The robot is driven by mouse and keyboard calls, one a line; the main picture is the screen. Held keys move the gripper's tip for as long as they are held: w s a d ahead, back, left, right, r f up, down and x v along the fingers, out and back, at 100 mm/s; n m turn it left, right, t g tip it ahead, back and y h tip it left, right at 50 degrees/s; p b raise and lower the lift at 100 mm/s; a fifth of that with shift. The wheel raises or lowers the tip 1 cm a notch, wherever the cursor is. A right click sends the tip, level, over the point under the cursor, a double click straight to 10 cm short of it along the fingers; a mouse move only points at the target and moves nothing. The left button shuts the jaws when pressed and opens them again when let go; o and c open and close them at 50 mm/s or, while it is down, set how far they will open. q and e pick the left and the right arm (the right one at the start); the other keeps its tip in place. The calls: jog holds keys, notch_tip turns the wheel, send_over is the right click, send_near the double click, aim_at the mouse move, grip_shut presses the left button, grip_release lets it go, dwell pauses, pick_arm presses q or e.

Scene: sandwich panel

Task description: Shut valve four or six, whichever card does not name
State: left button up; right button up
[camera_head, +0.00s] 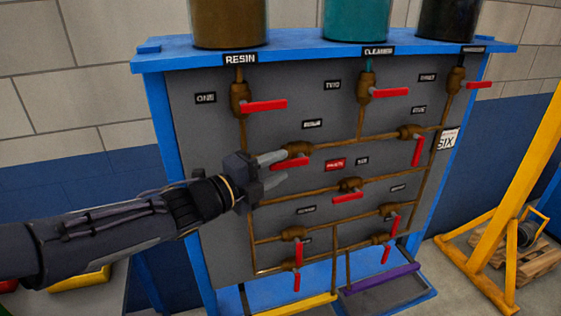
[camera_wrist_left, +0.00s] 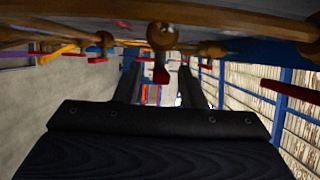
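A card (camera_head: 447,139) reading "SIX" is on the panel's right edge. The brass valve (camera_head: 298,149) under a small label that seems to read "FOUR" has its red handle (camera_head: 292,163) lying along the level pipe. Below and right, another valve (camera_head: 350,184) near a label that looks like "SIX" has its red handle (camera_head: 347,197) roughly level too. My left gripper (camera_head: 280,168) is open at the left end of the upper handle. In the left wrist view a red handle (camera_wrist_left: 161,74) shows between the open fingers; contact cannot be told. My right gripper is out of view.
The grey panel (camera_head: 205,150) in a blue frame carries several other red-handled valves and brown pipes. Tanks, including the resin tank (camera_head: 228,22), stand on top. A yellow frame (camera_head: 515,185) stands at the right.

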pick_arm(q)
jog(key=shift+x, duration=0.9)
grip_shut()
